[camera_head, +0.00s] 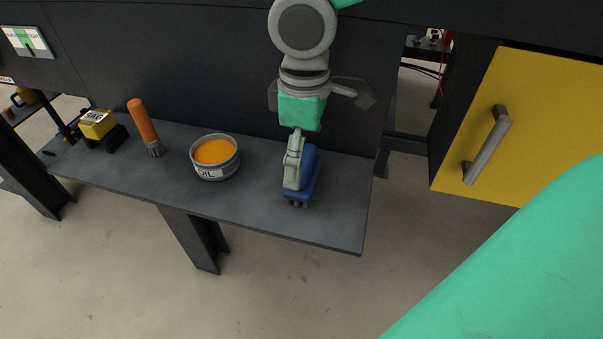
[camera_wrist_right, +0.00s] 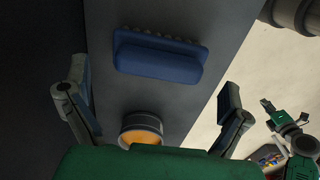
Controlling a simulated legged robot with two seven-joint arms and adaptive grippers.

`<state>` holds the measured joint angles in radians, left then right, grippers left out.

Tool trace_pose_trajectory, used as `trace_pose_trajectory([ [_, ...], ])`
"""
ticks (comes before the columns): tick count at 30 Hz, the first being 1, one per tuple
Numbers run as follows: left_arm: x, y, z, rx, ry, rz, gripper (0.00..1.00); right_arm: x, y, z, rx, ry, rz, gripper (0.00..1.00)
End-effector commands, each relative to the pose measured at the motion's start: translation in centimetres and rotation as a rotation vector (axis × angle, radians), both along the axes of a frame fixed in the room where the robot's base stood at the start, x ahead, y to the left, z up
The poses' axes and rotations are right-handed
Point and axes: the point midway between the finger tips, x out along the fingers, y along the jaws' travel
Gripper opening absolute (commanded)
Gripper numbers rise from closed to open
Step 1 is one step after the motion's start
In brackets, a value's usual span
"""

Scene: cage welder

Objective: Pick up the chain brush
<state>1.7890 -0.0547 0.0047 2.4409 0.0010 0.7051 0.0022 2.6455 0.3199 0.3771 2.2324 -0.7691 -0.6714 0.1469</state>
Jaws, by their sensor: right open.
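A blue brush (camera_head: 312,168) with a row of dark knobs or bristles along one long side lies near the right end of the grey shelf. It also shows in the right wrist view (camera_wrist_right: 158,58), lying across ahead of the fingers. My right gripper (camera_head: 295,165) points down over it and hides part of it. In the right wrist view my right gripper (camera_wrist_right: 153,108) is open, its fingers wide apart with nothing held between them. Whether a finger touches the brush cannot be told. An orange-handled brush (camera_head: 143,122) stands tilted farther left.
A tin labelled OIL (camera_head: 213,172) with orange contents stands just left of the blue brush. A yellow and black item (camera_head: 97,125) sits at the shelf's far left. The shelf (camera_head: 260,212) backs onto a dark wall. A yellow door with a handle (camera_head: 488,145) is on the right.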

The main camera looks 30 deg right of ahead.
Motion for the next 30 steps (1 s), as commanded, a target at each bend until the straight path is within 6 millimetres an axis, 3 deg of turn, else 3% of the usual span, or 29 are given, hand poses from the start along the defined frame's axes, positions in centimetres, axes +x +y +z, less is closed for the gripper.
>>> trace_pose_trajectory([
  [11, 0.0, 0.0, -0.9, 0.000, 0.000, 0.000, 0.00, 0.2, 0.0, -4.8, -0.002, 0.002, 0.001, 1.00],
  [20, 0.0, 0.0, -0.9, 0.000, -0.001, 0.000, 0.00, 0.2, 0.0, -5.2, 0.000, -0.001, 0.001, 1.00],
  [23, 0.0, 0.0, -0.9, 0.000, -0.001, 0.000, 0.00, 0.2, 0.0, -5.2, -0.001, -0.001, 0.000, 0.65],
  [30, 0.0, 0.0, -0.9, 0.000, -0.001, 0.000, 0.00, 0.2, 0.0, -5.2, -0.001, -0.001, 0.000, 0.62],
])
